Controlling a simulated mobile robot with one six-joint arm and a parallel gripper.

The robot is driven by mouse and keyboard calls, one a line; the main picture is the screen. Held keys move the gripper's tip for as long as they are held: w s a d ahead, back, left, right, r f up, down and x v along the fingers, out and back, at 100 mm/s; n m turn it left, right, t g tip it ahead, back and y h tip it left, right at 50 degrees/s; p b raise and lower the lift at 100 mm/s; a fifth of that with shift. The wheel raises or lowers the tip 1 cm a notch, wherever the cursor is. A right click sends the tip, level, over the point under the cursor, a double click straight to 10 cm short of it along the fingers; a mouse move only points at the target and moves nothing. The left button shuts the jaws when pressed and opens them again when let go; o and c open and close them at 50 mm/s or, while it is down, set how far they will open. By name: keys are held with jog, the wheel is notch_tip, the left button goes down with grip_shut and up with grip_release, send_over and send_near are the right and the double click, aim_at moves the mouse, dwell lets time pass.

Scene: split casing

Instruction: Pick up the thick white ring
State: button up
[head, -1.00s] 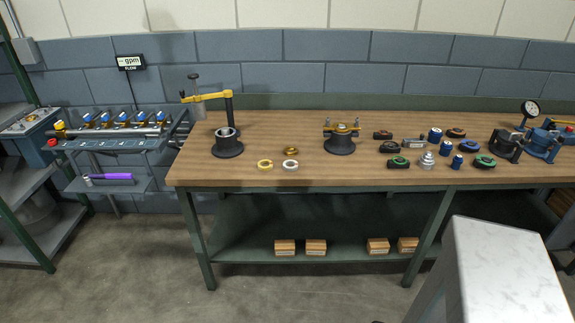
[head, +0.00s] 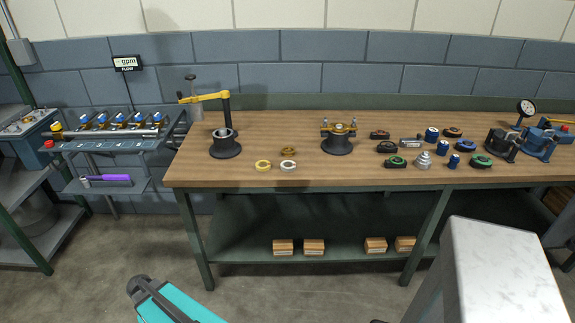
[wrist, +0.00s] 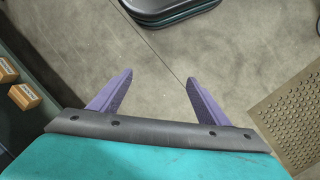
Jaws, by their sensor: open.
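The thick white ring (head: 288,166) lies flat near the front edge of the wooden workbench (head: 330,180) in the head view. A yellow ring (head: 263,166) lies just left of it, and a brass-coloured ring (head: 288,151) lies just behind it. My gripper (wrist: 158,85) shows in the wrist view, with its two purple fingers spread apart and nothing between them. It points at the bare floor, away from the rings. In the head view only part of my teal arm shows at the bottom, in front of and below the bench.
A black press with a yellow arm (head: 225,145) stands left of the rings. A dark clamp fixture (head: 337,142) stands to their right, with several small parts beyond. A pale-topped stand (head: 500,265) is at front right. The bench front near the rings is clear.

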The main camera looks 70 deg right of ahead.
jog(key=w+d+r+m+t+h, duration=0.1)
jog(key=w+d+r+m, duration=0.1)
jog(key=d+r, duration=0.45)
jog(key=w+d+r+m+t, duration=0.1)
jog(key=w+d+r+m, duration=0.15)
jog(key=d, duration=0.75)
jog(key=s+d+r+m, duration=0.2)
jog(key=d+r, duration=0.5)
jog(key=d, duration=0.2)
jog(key=s+d+r+m+h, duration=0.1)
jog(key=s+d+r+m, duration=0.1)
jog(key=d+r, duration=0.6)
jog(key=s+d+r+m+h+p, duration=0.1)
jog(key=s+d+r, duration=0.3)
jog(key=d+r, duration=0.4)
jog(key=shift+d+r+m, duration=0.15)
jog(key=shift+d+m, duration=0.6)
jog(key=shift+d, duration=1.05)
jog(key=s+d+r+m+h, duration=0.1)
jog(key=s+d+r+m, duration=0.2)
jog(key=s+d+r, duration=0.7)
notch_tip(320, 180, up, 4)
jog(key=shift+s+d+f+m+h, duration=0.2)
jog(key=shift+s+d+m+h, duration=0.2)
jog(key=shift+s, duration=0.45)
jog(key=shift+p, duration=0.3)
jog(key=shift+p+x, duration=0.9)
jog(key=shift+x, duration=3.4)
jog(key=shift+f, duration=0.1)
